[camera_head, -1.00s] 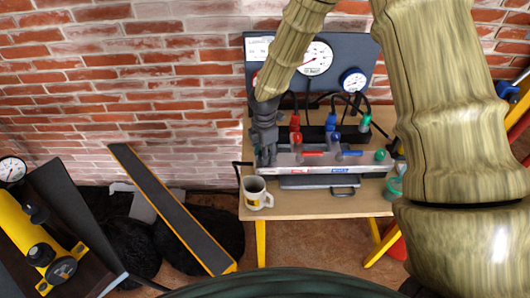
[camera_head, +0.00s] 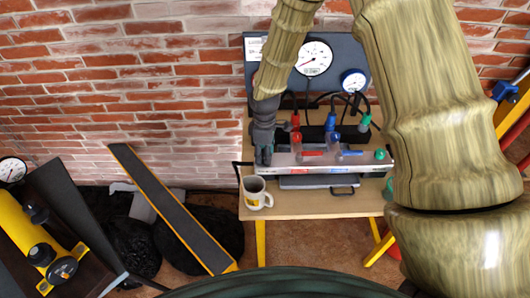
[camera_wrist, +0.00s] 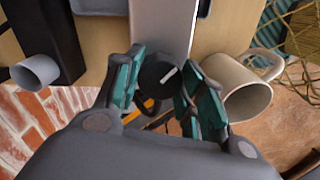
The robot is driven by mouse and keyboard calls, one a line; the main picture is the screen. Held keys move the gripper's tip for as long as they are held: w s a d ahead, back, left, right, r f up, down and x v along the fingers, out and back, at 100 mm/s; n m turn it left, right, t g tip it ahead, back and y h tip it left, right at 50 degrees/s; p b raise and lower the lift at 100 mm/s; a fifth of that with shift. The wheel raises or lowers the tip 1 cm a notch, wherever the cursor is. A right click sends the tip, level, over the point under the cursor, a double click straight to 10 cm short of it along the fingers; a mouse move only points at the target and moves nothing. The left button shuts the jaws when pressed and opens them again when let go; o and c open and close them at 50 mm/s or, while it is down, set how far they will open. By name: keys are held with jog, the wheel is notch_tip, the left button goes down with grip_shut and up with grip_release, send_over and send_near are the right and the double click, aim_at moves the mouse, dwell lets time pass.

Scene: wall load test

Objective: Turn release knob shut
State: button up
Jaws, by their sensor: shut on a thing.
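The release knob (camera_wrist: 152,72) is a dark round knob with a white line on its face, at the end of a light metal bar (camera_wrist: 160,28) in the wrist view. My gripper (camera_wrist: 158,84) has its teal-padded fingers on both sides of the knob and is shut on it. The white line slants up to the right. In the head view my gripper (camera_head: 264,155) is at the left end of the metal manifold (camera_head: 325,168) on the bench, and it hides the knob there.
A white mug (camera_head: 254,195) stands on the wooden bench (camera_head: 305,206) just in front of my gripper. Red, blue and green fittings (camera_head: 333,137) stand right of it. A large gauge (camera_head: 315,57) and a smaller gauge (camera_head: 354,81) are on the dark panel behind.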

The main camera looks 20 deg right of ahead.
jog(key=m, duration=0.5)
jog(key=shift+w+r+m, duration=0.1)
jog(key=shift+w+m, duration=0.05)
jog(key=shift+m, duration=2.25)
jog(key=shift+w+r, duration=0.1)
jog(key=o, duration=1)
notch_tip(320, 180, up, 12)
jog(key=shift+d+f, duration=0.1)
jog(key=shift+f, duration=0.05)
